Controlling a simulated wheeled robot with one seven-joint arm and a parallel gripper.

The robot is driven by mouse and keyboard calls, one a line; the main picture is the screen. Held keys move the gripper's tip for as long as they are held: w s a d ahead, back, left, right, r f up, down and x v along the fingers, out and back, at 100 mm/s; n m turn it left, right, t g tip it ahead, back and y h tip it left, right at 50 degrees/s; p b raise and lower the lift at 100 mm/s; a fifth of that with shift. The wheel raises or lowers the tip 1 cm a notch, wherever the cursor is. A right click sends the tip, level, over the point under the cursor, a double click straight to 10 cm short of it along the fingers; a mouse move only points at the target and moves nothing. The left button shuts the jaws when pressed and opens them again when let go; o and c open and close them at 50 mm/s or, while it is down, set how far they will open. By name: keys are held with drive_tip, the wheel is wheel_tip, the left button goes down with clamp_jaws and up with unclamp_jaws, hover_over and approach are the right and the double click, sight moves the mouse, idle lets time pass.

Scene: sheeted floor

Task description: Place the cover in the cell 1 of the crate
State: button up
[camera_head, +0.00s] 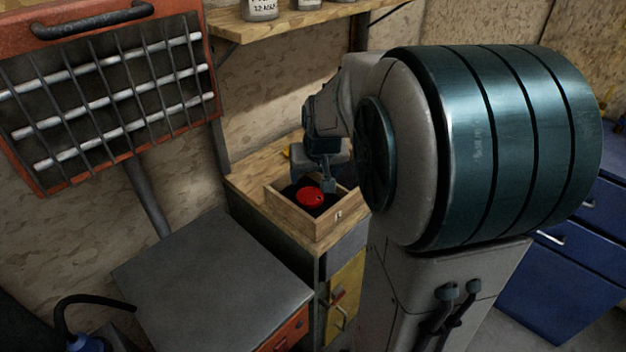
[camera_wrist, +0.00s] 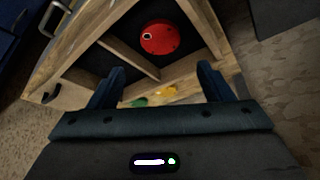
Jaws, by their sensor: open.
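The red round cover (camera_head: 310,197) lies inside the wooden crate (camera_head: 317,226) on the bench. In the wrist view the cover (camera_wrist: 160,38) rests on the dark crate floor, beyond a wooden divider (camera_wrist: 130,58). The cell's number is not readable. My gripper (camera_head: 327,183) is above the crate, by the cover. In the wrist view my gripper (camera_wrist: 161,72) is open, with its fingers apart and nothing between them; the cover lies ahead of the fingertips.
A yellow piece (camera_wrist: 168,91) and a green piece (camera_wrist: 140,102) show by the crate's near edge in the wrist view. A grey-topped cabinet (camera_head: 210,275) stands left of the bench. A shelf with jars (camera_head: 262,10) hangs above; a rack (camera_head: 110,90) is at left.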

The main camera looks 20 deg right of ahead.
drive_tip(key=s+a+n+g, duration=0.1)
drive_tip(key=s+a, duration=0.4)
drive_tip(key=s, duration=0.4)
drive_tip(key=s+a+n+g+y, duration=0.1)
drive_tip(key=s+a, duration=0.4)
drive_tip(key=s, duration=0.4)
drive_tip(key=shift+r, duration=0.35)
